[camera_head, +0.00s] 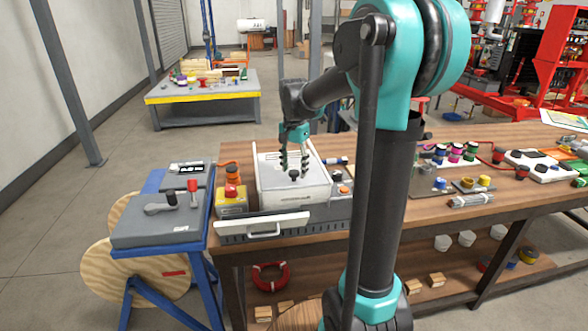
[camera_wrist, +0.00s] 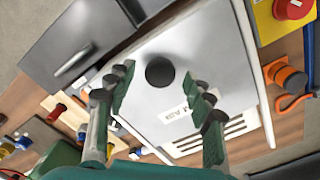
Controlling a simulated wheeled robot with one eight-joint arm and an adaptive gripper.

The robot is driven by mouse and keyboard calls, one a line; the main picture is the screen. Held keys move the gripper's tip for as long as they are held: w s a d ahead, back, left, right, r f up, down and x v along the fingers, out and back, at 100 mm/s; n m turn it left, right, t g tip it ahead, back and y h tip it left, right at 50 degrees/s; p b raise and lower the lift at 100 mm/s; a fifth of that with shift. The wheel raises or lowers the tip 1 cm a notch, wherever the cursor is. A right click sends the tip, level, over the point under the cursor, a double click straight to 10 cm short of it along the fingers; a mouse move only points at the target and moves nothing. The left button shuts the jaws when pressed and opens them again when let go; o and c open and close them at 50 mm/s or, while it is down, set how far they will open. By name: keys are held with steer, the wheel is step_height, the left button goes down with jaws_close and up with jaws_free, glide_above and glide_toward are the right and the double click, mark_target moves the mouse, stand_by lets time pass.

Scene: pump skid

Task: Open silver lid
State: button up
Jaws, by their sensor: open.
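The silver lid (camera_head: 280,174) lies flat on the light-coloured box near the table's left end. It looks closed. A round black knob (camera_head: 294,174) stands up from the lid, and it also shows in the wrist view (camera_wrist: 160,71). My gripper (camera_head: 295,161) points down over the lid, with its fingers apart and nothing held. In the wrist view my gripper (camera_wrist: 163,90) has one finger on each side of the knob in the picture, with visible gaps. Whether the fingertips are level with the knob cannot be told.
A light front panel with a handle (camera_head: 265,228) juts out before the box. A yellow box with a red button (camera_head: 232,195) and an orange cylinder (camera_head: 232,172) stand close on its left. Several coloured parts and a white device (camera_head: 540,165) occupy the table's right.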

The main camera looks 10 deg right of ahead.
steer(key=shift+f, duration=0.35)
steer(key=shift+c, duration=0.5)
jaws_close()
